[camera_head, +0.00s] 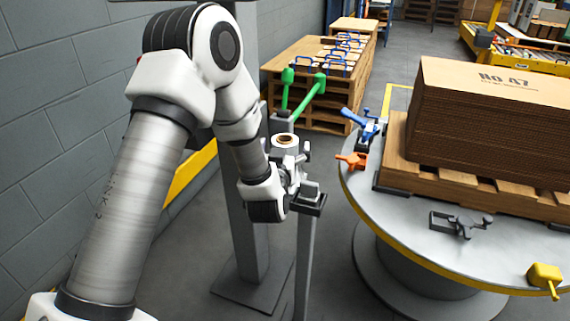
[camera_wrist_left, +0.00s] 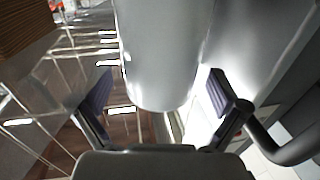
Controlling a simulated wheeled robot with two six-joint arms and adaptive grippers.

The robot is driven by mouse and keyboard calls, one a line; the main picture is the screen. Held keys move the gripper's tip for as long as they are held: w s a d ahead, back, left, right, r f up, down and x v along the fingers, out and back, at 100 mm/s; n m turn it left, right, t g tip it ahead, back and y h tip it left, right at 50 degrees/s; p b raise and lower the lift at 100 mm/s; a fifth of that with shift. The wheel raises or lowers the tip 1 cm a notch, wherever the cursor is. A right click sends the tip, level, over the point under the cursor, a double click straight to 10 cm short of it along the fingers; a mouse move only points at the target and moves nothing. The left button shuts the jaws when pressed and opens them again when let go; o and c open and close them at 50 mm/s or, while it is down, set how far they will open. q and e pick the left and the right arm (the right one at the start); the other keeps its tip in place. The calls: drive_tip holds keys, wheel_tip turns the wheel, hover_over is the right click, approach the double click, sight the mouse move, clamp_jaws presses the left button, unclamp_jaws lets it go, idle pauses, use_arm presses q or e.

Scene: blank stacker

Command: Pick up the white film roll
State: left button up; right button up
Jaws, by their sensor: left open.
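The white film roll (camera_head: 285,141) stands upright by the grey post, its brown core showing at the top. In the left wrist view it is a large pale cylinder (camera_wrist_left: 160,50) reaching down between the fingers. My left gripper (camera_head: 291,158) is beside the roll in the head view, with its fingers apart. In the left wrist view the gripper (camera_wrist_left: 160,95) has one dark finger pad on each side of the roll, with gaps visible. The lower part of the roll is hidden behind the gripper in the head view. My right gripper is not in view.
A green-handled fixture (camera_head: 303,90) stands just behind the roll. A grey wall is at left.

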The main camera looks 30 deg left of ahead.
use_arm(q)
drive_tip(key=shift+w+a, duration=0.2)
drive_tip(key=shift+w, duration=0.25)
drive_tip(key=c, duration=1.6)
